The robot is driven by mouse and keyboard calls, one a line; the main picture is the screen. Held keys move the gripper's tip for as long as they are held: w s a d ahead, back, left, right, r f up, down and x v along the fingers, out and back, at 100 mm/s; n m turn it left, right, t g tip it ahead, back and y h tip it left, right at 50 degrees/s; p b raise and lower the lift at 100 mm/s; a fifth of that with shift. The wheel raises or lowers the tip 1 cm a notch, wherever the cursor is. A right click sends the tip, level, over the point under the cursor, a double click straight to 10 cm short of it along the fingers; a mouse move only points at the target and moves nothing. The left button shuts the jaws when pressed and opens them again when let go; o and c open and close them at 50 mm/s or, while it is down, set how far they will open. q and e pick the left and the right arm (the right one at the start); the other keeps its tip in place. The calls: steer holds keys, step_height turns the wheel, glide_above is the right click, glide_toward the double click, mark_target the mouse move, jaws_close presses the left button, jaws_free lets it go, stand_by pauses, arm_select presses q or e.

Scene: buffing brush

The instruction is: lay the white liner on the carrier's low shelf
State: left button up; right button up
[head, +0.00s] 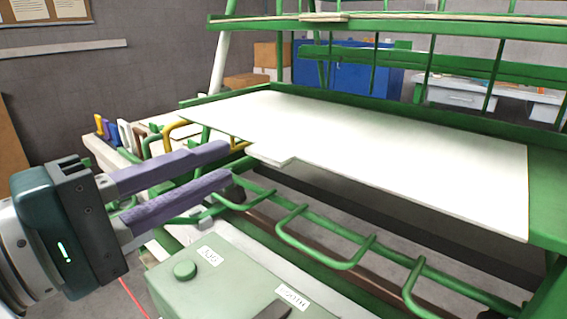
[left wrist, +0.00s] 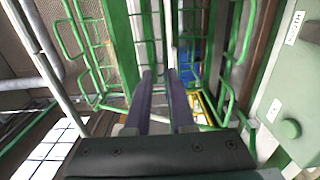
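The white liner (head: 370,150) is a wide flat sheet lying across the green carrier (head: 548,190), inside its far rail and below the upper rack. A small white tab (head: 272,154) sticks out at its near left edge. Its near edge spans above a dark gap, and I cannot tell how its underside is supported. My left gripper (head: 232,164) has two purple fingers, apart with nothing visible between them, just left of the tab. The fingers also show in the left wrist view (left wrist: 160,78), where I cannot make out the liner clearly. My right gripper is not in view.
A green rail with bent loops (head: 322,262) runs in front of the liner. A pale green control box (head: 205,285) with a round button stands at the near bottom. Coloured hooks (head: 120,135) are at left. Cardboard boxes (head: 272,55) and a blue cabinet (head: 345,78) stand behind.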

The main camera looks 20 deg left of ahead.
arm_select(q)
steer(key=s+d+f+m+g+y, duration=0.2)
steer(key=s+f+m+g, duration=0.45)
steer(key=f+m, duration=0.3)
steer(key=s+a+f+m+g+y, duration=0.3)
steer(key=s+f+m+g, duration=0.3)
steer(key=s, duration=0.3)
steer(key=shift+s+a+g+y, duration=0.2)
steer(key=shift+a+g+y, duration=0.05)
steer(key=shift+g+y, duration=0.25)
steer(key=shift+m, duration=0.25)
stand_by(0.8)
